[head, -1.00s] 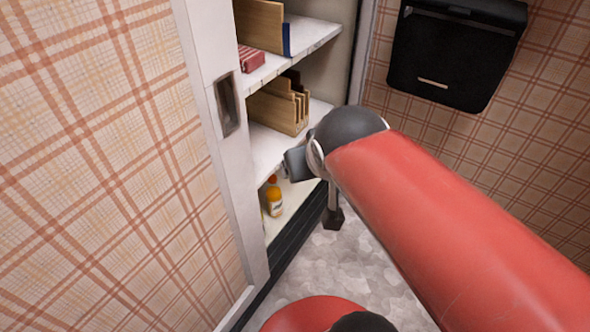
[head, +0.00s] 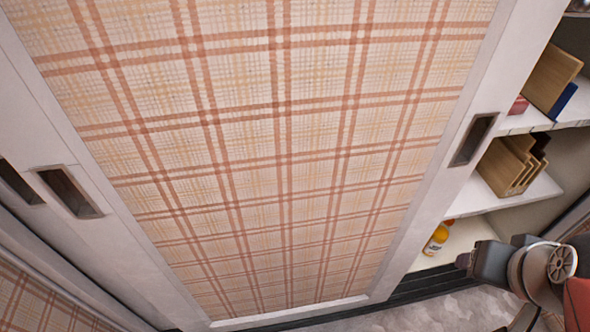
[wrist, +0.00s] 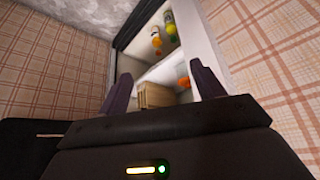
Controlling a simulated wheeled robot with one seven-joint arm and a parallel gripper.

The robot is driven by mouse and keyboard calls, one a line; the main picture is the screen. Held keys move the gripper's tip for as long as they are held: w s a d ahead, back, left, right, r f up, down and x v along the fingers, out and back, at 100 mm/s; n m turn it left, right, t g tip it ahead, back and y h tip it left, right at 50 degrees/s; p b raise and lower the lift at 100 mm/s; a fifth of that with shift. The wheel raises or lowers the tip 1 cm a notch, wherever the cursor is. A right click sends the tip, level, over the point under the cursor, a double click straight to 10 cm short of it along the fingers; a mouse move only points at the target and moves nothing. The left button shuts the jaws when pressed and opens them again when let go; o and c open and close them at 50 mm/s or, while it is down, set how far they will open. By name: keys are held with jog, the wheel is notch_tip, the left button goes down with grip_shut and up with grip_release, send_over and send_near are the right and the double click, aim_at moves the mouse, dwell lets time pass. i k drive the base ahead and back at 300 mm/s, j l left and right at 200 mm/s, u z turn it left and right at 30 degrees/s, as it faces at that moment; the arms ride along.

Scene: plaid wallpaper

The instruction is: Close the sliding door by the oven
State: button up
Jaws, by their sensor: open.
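The sliding door (head: 281,160) is a plaid panel in a white frame, filling the middle of the head view. A dark recessed handle (head: 473,139) is set in its right edge. To the right of that edge the cupboard stands open, showing its shelves (head: 492,198). My gripper (head: 466,261) is at the lower right, in front of the open shelves. In the wrist view my gripper (wrist: 163,84) has its two fingers spread apart with nothing held between them. The opening shows beyond them, with a white frame edge (wrist: 203,45) to the right. No oven can be made out.
Wooden boards (head: 514,166) stand on a middle shelf, and an orange bottle (head: 436,240) on the lowest. A blue-edged board (head: 551,78) is higher up. More recessed handles (head: 70,191) show at the far left. Grey floor (head: 430,312) is visible at the bottom.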

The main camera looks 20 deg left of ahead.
aim_at(240, 165)
jog(key=u, duration=1.9)
